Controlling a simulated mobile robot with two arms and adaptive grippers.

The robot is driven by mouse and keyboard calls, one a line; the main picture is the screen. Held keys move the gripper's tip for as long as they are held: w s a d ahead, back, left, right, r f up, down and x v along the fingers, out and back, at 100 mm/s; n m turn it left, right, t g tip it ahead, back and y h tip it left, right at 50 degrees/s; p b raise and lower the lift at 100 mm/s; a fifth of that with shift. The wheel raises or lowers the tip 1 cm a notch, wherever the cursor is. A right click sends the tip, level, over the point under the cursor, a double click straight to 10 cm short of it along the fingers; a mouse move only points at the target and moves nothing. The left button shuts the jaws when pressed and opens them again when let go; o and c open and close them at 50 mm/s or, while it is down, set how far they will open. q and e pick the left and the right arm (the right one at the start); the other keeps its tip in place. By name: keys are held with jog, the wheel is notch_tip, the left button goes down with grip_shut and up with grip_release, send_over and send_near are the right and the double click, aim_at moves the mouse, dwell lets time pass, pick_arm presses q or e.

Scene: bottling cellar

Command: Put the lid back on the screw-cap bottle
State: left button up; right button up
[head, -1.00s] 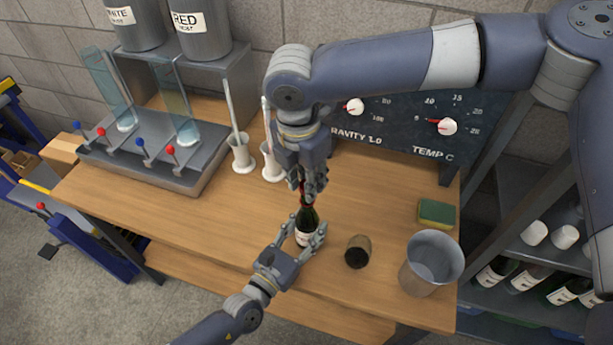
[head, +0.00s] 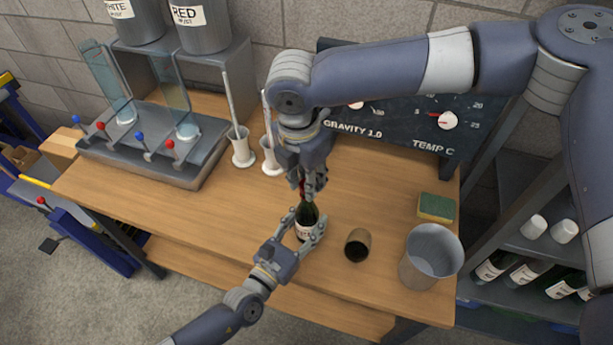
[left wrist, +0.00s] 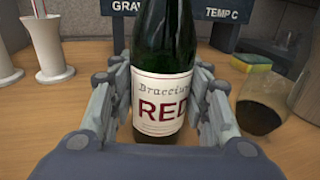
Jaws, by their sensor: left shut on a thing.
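The screw-cap bottle (head: 307,219), dark green with a white label reading RED, stands upright on the wooden table. My left gripper (head: 311,232) is shut around its body. In the left wrist view the bottle (left wrist: 167,45) stands between both fingers of the left gripper (left wrist: 160,118); its top is out of frame. My right gripper (head: 312,184) points down directly over the bottle's neck. A small red part (head: 302,186) shows beside its fingers, perhaps the lid; the fingers hide most of it and the bottle's mouth. I cannot tell whether the red part sits on the bottle.
A dark-looking cup (head: 357,245) stands just right of the bottle, with a grey bucket (head: 431,256) and a sponge (head: 436,207) farther right. Two white cylinders with rods (head: 241,148) and a filler tray (head: 150,158) stand at the back left. The table's front left is clear.

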jog(key=shift+f, duration=0.6)
